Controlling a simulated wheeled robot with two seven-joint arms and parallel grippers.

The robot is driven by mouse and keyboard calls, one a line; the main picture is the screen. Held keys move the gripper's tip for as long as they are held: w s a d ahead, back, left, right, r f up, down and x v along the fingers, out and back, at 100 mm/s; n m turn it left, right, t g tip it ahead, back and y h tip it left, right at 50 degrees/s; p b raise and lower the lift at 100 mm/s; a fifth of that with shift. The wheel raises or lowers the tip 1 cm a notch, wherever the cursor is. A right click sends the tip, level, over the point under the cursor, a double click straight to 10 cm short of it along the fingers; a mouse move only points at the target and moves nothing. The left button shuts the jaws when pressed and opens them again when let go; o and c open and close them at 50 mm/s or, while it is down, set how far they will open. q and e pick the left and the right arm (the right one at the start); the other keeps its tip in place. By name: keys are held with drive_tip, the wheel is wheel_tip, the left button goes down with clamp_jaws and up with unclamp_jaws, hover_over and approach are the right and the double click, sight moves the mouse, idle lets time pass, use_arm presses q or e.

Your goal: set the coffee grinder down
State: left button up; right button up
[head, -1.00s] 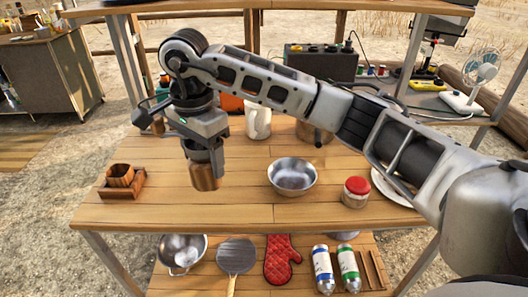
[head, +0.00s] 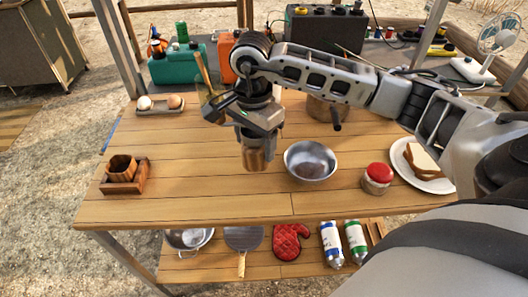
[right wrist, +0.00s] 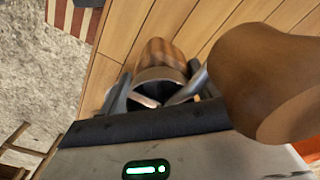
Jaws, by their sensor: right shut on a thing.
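The coffee grinder (head: 254,156) is a dark metal cylinder with a wooden lower part. My right gripper (head: 257,136) is shut around its upper body and holds it about upright over the table, just left of the metal bowl. I cannot tell whether its base touches the planks. In the right wrist view the grinder (right wrist: 160,57) sits between the fingers, with its crank and a large brown wooden knob (right wrist: 272,80) at the right. My left gripper is not in view.
The metal bowl (head: 310,161) stands close on the right, with a red-lidded jar (head: 377,178) and a sandwich plate (head: 433,183) beyond. A wooden holder with a cup (head: 124,175) is at the left. An egg tray (head: 160,105) lies behind. The table's front middle (head: 230,205) is clear.

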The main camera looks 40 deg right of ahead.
sight(263, 158)
drive_tip(key=shift+s+d+f, duration=0.25)
drive_tip(key=shift+d+f, duration=0.2)
drive_tip(key=shift+f, duration=0.15)
drive_tip(key=shift+s+d+f, duration=0.25)
drive_tip(key=shift+d+f, duration=0.15)
drive_tip(key=shift+f, duration=0.2)
wheel_tip(263, 158, down, 3)
drive_tip(key=shift+a+r, duration=0.1)
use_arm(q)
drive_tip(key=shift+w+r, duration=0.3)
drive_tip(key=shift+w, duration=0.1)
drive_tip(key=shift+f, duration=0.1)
use_arm(e)
drive_tip(key=shift+f, duration=0.3)
drive_tip(key=o, duration=1.3)
drive_tip(key=shift+r, duration=0.1)
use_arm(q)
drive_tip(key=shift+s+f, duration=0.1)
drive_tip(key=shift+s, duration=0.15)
